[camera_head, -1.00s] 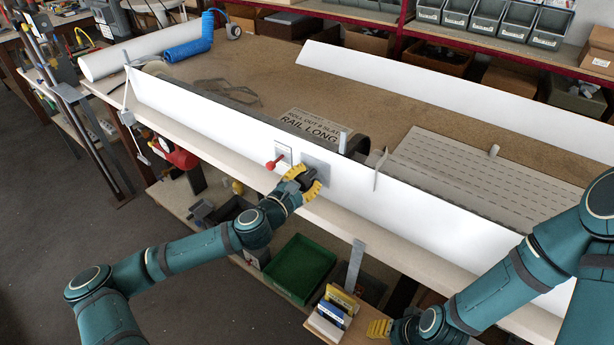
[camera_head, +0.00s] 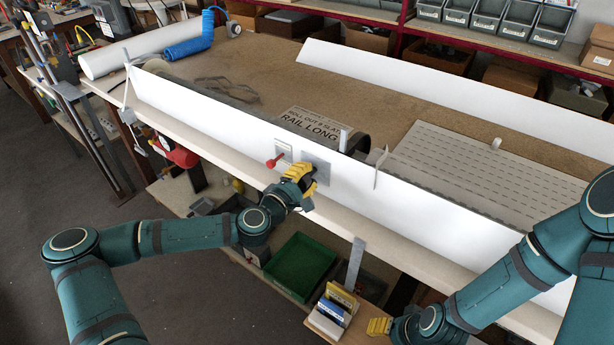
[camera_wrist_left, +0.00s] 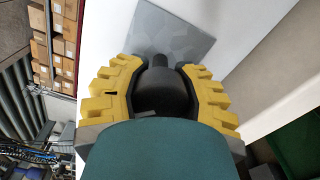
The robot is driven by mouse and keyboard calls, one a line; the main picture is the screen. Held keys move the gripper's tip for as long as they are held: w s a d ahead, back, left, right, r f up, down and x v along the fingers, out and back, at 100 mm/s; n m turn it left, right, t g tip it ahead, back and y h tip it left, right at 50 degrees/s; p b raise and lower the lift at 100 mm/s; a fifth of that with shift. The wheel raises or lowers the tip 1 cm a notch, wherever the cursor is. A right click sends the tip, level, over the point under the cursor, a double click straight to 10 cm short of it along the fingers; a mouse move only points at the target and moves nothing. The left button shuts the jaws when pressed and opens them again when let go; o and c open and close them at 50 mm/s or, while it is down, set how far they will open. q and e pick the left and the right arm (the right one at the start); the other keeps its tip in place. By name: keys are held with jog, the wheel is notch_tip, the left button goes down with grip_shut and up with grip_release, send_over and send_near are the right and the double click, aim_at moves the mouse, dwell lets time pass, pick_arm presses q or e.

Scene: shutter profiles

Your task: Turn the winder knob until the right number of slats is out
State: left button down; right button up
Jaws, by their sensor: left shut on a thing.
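The black winder knob (camera_wrist_left: 160,90) sits on a grey plate (camera_head: 318,168) on the white front board. My left gripper (camera_head: 302,178) is shut on the knob, one yellow finger on each side in the left wrist view. In the head view the gripper mostly hides the knob. The grey slatted curtain (camera_head: 500,165) lies flat on the bench at the right, its near side partly hidden by the board. A sign (camera_head: 310,124) reads "RAIL LONG" under a line about rolling out slats; its number is not clear. My right gripper (camera_head: 380,326) is low at the front, finger opening unclear.
A red lever (camera_head: 275,160) sits on a small plate just left of the knob. A thin upright bracket (camera_head: 380,167) stands at the board's top edge. A green crate (camera_head: 300,268) and small boxes (camera_head: 335,308) are below the bench.

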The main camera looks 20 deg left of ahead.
pick_arm(q)
jog(key=shift+s+f, duration=0.1)
jog(key=shift+f, duration=0.1)
jog(key=c, duration=1.1)
grip_release()
jog(key=shift+c, duration=0.2)
jog(key=o, duration=0.7)
jog(key=shift+a+r, duration=0.1)
jog(key=v, duration=1.2)
jog(key=shift+r, duration=0.1)
